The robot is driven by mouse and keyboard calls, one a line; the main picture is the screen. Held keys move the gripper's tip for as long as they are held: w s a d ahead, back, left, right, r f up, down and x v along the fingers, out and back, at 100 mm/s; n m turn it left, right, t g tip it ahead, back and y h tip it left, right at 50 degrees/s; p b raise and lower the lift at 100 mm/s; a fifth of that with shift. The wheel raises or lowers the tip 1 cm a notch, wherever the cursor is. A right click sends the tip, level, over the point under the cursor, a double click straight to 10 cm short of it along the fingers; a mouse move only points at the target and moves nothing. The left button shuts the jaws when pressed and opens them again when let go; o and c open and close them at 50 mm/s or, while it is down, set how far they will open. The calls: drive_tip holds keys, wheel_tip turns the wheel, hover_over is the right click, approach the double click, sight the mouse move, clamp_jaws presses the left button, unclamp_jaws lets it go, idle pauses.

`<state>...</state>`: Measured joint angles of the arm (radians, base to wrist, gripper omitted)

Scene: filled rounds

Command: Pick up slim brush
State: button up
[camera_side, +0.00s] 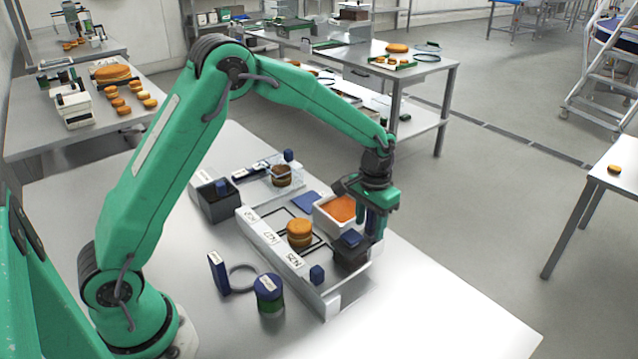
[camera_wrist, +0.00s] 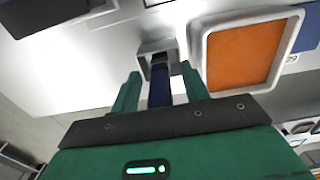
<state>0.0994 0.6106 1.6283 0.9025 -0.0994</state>
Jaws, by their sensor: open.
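My gripper (camera_side: 376,222) points down at the right end of the work area, its green fingers apart. In the wrist view the fingers (camera_wrist: 160,86) stand on either side of a slim dark blue handle (camera_wrist: 161,92), which looks like the slim brush. The handle rises from a small grey holder (camera_wrist: 145,50). Whether either finger touches it I cannot tell. In the side view the fingers and the nearby dark box hide most of the brush, and its bristles are not visible.
A white tray with orange filling (camera_side: 341,208) stands close left of my gripper. A dark box with a blue piece (camera_side: 350,252) is just below-left. The table's front right is clear.

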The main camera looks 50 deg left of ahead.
drive_tip(key=shift+f, duration=0.1)
idle(0.4)
clamp_jaws()
drive_tip(key=shift+r, duration=5)
